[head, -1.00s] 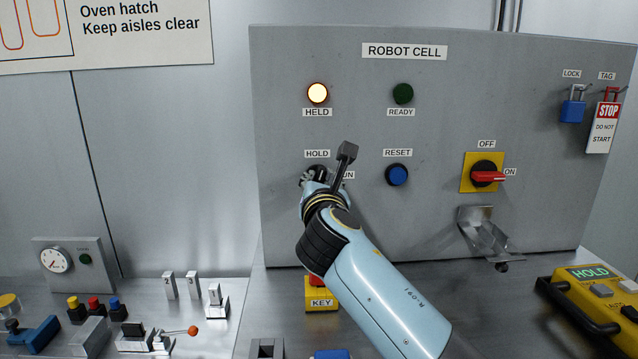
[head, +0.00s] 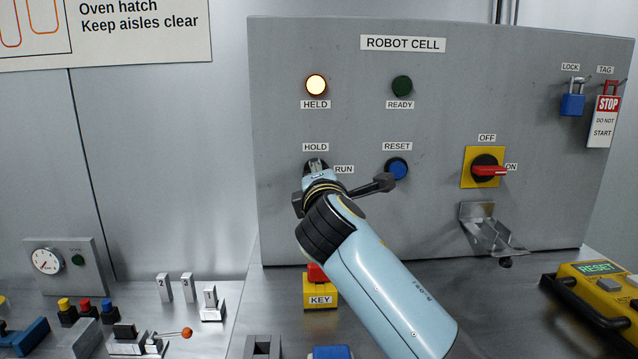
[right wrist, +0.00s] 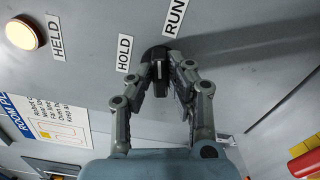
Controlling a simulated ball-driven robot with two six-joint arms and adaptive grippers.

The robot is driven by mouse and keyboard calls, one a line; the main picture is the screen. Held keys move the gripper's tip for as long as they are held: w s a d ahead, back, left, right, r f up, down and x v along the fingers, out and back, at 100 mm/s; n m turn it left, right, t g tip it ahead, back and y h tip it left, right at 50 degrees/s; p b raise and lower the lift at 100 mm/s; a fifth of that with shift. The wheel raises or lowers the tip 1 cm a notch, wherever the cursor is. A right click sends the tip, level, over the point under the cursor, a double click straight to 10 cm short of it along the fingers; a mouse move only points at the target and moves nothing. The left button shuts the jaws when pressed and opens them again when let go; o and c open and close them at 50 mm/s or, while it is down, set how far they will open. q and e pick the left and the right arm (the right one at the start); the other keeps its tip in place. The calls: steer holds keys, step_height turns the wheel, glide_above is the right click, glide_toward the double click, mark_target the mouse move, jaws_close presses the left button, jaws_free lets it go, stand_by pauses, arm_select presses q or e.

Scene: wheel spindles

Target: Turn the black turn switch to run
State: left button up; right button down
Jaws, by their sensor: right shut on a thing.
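The black turn switch (right wrist: 155,54) sits on the grey panel below the HOLD label and beside the RUN label. My right gripper (right wrist: 163,76) is shut on its black handle, with a finger on each side in the right wrist view. In the head view my right gripper (head: 315,168) covers most of the switch, its wrist camera bracket pointing right. Which label the handle points to is hard to tell. The HELD lamp (head: 316,85) is lit and the READY lamp (head: 402,86) is dark. My left gripper is not in view.
The blue RESET button (head: 398,169) is close to the bracket on my right wrist. A red rotary switch (head: 488,170) and a metal holder (head: 488,232) are further right. A yellow pendant (head: 605,290) shows RESET. A KEY box (head: 320,291) stands below.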

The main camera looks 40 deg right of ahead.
steer(key=shift+f+m+b, duration=0.2)
steer(key=shift+m+b, duration=0.55)
steer(key=shift+m, duration=1.15)
steer(key=c, duration=1.3)
jaws_free()
steer(key=shift+r, duration=0.1)
steer(key=shift+s+a, duration=0.1)
steer(key=shift+s, duration=0.05)
steer(key=v, duration=0.7)
steer(key=shift+s+a, duration=0.1)
